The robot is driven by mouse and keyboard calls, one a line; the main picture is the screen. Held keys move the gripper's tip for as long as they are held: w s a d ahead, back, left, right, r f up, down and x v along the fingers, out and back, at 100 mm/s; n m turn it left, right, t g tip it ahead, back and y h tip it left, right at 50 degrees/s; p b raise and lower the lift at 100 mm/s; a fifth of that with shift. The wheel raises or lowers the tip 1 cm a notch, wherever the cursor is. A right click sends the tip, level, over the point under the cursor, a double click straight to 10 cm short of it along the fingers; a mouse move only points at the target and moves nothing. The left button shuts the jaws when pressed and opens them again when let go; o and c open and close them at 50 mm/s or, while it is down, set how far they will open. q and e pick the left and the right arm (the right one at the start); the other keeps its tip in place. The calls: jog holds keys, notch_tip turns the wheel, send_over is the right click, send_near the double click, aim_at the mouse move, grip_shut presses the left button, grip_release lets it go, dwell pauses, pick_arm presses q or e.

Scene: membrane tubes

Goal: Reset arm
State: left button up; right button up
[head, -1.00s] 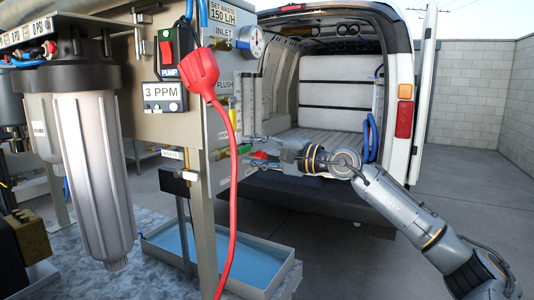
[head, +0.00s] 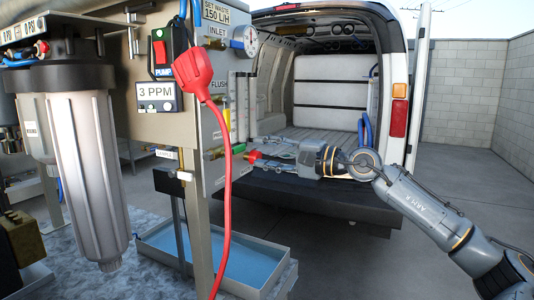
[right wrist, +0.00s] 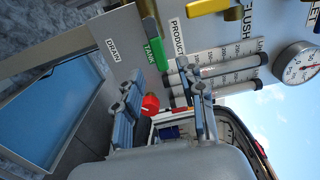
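My right gripper (head: 268,157) is at the right side of the filter unit's panel (head: 213,120), in front of the van's open back. Its fingers are apart and nothing shows held between them. A red knob (head: 254,155) on the panel is just beyond the fingertips. In the right wrist view, the two fingers of the right gripper (right wrist: 162,100) stand wide apart, with the red knob (right wrist: 150,103) seen between them. Whether a finger touches the knob cannot be told. My left arm and gripper are not in view.
A red plug and cable (head: 202,80) hang in front of the panel. A pressure gauge (head: 245,40) and flow tubes are on its side. A blue-bottomed tray (head: 285,278) sits below. The van's bumper (head: 310,200) is under my right arm. Open floor lies right.

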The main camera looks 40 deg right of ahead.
dwell(0.7)
